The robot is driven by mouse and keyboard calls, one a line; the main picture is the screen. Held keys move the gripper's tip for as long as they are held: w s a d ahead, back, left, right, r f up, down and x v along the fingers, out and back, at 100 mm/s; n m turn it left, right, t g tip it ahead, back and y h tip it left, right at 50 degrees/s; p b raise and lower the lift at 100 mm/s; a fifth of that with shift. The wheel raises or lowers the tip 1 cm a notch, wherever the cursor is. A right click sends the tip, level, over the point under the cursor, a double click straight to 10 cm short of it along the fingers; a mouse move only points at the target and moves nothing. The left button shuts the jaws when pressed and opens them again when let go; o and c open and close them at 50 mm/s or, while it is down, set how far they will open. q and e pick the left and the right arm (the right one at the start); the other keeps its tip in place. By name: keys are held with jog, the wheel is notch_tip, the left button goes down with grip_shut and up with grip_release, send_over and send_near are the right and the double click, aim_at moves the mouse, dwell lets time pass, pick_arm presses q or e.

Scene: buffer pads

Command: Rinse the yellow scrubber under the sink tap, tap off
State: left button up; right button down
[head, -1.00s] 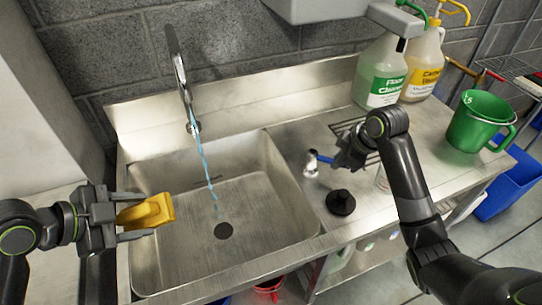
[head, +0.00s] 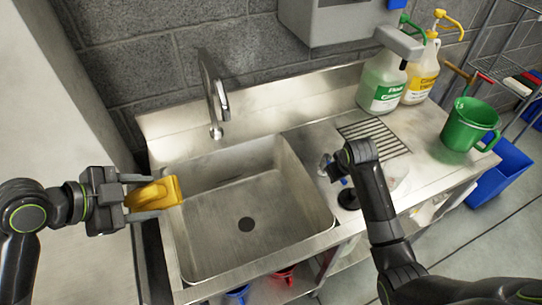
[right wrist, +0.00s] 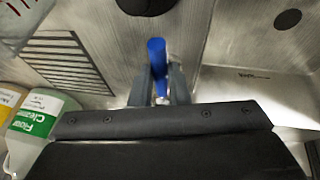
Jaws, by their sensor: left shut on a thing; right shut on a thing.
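The yellow scrubber (head: 166,190) is in my left gripper (head: 154,196), which is shut on it at the left rim of the sink (head: 275,225). The tap (head: 215,90) arches over the back of the basin, and no water stream shows from it. My right gripper (head: 331,168) is over the counter right of the basin. In the right wrist view, my right gripper (right wrist: 159,85) is shut on a blue lever (right wrist: 157,52). The lever's base is mostly hidden in the head view.
A black round knob (head: 347,199) stands on the counter near my right gripper. A drain grate (head: 375,137), cleaner bottles (head: 385,82) and a green bucket (head: 468,125) are farther right. The basin is empty, with a dark drain (head: 246,224).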

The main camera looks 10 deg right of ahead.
jog(key=shift+a, duration=0.15)
dwell(0.4)
jog(key=c, duration=1.4)
grip_release()
jog(key=shift+r, duration=0.1)
jog(key=v, duration=1.2)
jog(key=shift+a, duration=0.2)
